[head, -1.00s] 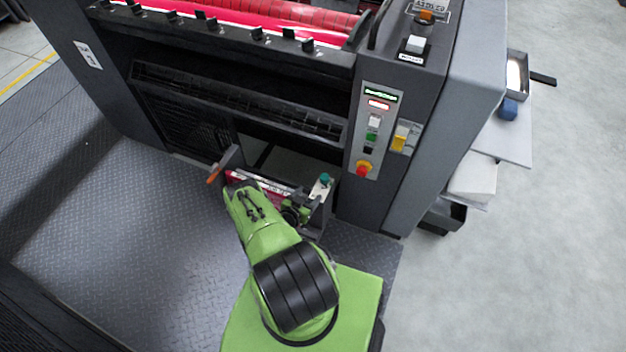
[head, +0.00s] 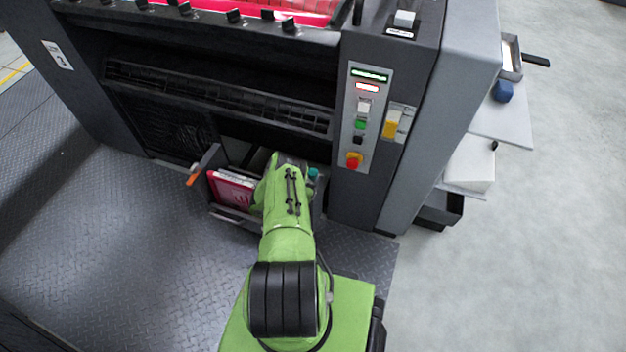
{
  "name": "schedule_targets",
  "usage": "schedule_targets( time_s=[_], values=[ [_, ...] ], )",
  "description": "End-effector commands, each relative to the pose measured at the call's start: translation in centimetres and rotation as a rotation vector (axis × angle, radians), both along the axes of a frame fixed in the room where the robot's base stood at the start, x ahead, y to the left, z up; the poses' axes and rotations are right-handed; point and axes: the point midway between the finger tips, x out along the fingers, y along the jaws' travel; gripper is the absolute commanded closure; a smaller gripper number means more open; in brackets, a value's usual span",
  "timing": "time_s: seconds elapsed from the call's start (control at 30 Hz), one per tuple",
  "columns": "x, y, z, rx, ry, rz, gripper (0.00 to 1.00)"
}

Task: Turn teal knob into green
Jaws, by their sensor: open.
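The teal knob (head: 312,172) shows as a small patch just right of the end of my green arm, low in the front opening of the machine. The plate it sits on is mostly covered by my arm, and no green mark beside the knob can be made out. My gripper is hidden beneath and behind my forearm, close to the knob. I cannot tell whether it touches the knob.
A red-and-white piece (head: 231,190) lies in the open unit left of my arm, beside an orange-tipped lever (head: 193,179). Bare tread-plate floor (head: 130,240) lies left.

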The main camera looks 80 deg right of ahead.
Motion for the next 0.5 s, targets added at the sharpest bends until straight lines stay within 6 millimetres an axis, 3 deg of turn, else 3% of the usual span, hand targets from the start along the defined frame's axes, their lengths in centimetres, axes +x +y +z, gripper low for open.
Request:
schedule_targets(
  time_s=[0.03,0.2,0.5],
  values=[
    [-0.2,-1.0,-1.0,-0.004,0.000,-0.003,0.34],
    [-0.5,-3.3,-1.8,-0.003,0.000,-0.002,0.34],
    [-0.6,-4.3,-1.8,0.002,0.001,0.000,0.34]
  ],
)
